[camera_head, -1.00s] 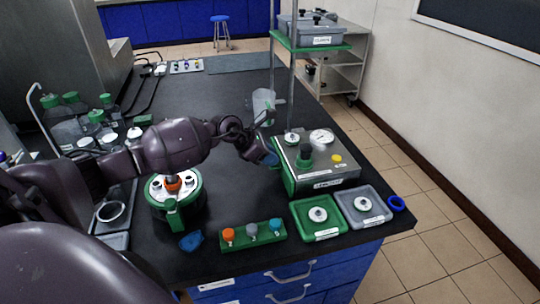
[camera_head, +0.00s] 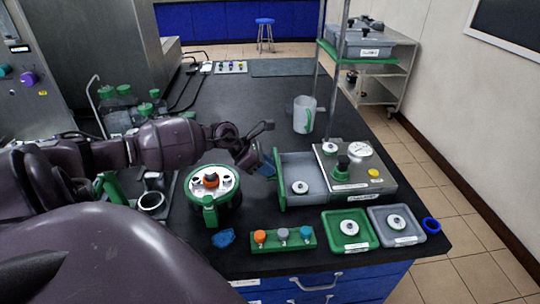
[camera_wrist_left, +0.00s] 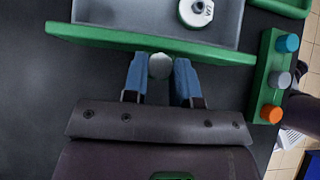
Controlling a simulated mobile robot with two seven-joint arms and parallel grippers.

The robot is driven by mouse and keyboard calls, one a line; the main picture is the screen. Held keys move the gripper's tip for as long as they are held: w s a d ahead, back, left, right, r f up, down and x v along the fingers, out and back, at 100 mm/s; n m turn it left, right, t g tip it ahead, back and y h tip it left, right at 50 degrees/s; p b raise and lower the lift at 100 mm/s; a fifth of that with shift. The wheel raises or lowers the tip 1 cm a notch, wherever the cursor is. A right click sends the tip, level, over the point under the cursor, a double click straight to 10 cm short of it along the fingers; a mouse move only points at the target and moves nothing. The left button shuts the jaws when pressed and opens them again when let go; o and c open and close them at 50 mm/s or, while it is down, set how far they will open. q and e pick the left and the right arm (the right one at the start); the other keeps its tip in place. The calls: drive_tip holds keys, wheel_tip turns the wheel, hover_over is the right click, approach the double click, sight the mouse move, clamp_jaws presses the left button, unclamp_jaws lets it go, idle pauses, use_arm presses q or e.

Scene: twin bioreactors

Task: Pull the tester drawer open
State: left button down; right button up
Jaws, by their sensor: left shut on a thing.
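The tester (camera_head: 372,186) is a metal-topped box with a dial, a green knob and a yellow button. Its drawer (camera_head: 311,194) stands out to the left, a grey tray with a green front and a white disc-shaped piece (camera_head: 300,187) inside. The green drawer front (camera_wrist_left: 215,48) and its pale knob (camera_wrist_left: 160,66) show in the left wrist view. My left gripper (camera_wrist_left: 161,80) has its blue fingers on both sides of that knob and is shut on it. In the head view my left gripper (camera_head: 267,165) is at the drawer front's left side. My right gripper is not in view.
A round green-and-white device (camera_head: 211,185) stands left of the drawer. A green rack with coloured caps (camera_head: 285,238) and green (camera_head: 350,245) and grey (camera_head: 414,240) trays lie along the front. A clear jug (camera_head: 304,115) stands behind. The bench between jug and bottles is clear.

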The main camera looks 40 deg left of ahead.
use_arm(q)
drive_tip(key=c, duration=0.9)
unclamp_jaws()
drive_tip(key=shift+s+a+r, duration=0.15)
drive_tip(key=shift+a+r, duration=0.05)
drive_tip(key=shift+r, duration=0.05)
drive_tip(key=v, duration=1)
drive_tip(key=shift+p, duration=0.45)
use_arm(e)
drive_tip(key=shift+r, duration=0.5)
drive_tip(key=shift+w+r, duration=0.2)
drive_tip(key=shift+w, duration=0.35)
